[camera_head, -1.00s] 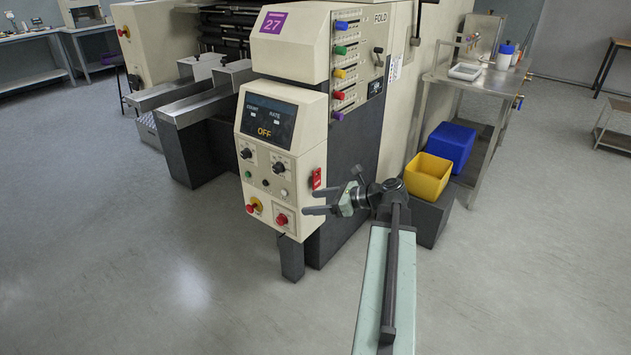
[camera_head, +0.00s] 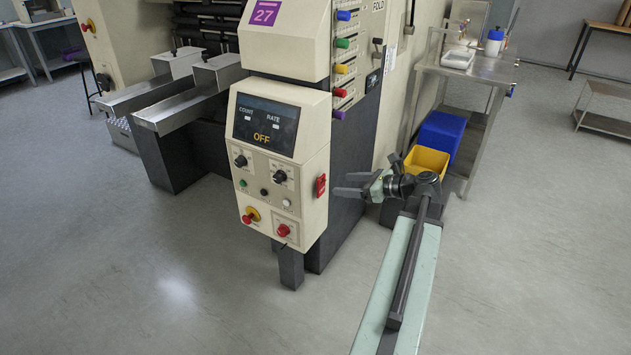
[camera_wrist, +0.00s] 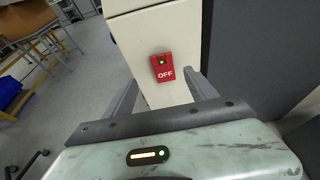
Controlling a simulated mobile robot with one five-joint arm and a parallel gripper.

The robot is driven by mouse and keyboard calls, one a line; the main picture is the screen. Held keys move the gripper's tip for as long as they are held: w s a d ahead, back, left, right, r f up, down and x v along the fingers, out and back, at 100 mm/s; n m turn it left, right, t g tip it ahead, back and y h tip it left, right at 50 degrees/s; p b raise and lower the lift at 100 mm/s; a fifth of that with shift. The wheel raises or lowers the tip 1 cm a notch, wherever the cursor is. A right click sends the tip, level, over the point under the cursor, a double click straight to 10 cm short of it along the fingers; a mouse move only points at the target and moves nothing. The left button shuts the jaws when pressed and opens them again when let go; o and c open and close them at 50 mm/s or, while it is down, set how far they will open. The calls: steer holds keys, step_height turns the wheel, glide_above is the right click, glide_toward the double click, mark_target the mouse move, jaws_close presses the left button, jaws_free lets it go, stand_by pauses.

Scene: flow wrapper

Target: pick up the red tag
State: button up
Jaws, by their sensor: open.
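The red tag (camera_head: 320,185) is on the right side face of the cream control box, near its front edge. In the wrist view the red tag (camera_wrist: 162,69) shows white OFF lettering and a small yellowish spot in a dark patch near its top. My gripper (camera_head: 342,184) is open, with its fingers pointing left toward the tag in the head view. In the wrist view the two fingers reach up on either side below the tag, with nothing between them. The tag looks apart from the fingers.
The control box (camera_head: 279,158) has knobs, buttons and an OFF display. A yellow bin (camera_head: 428,160) and a blue bin (camera_head: 441,137) stand behind my arm. A steel cart (camera_head: 480,68) is at right. The floor in front is clear.

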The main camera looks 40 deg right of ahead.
mark_target(321, 186)
steer(key=b+x, duration=0.2)
steer(key=x, duration=0.6)
steer(key=shift+d+b, duration=0.25)
steer(key=shift+b, duration=0.1)
steer(key=shift+r, duration=0.15)
steer(key=c, duration=1.4)
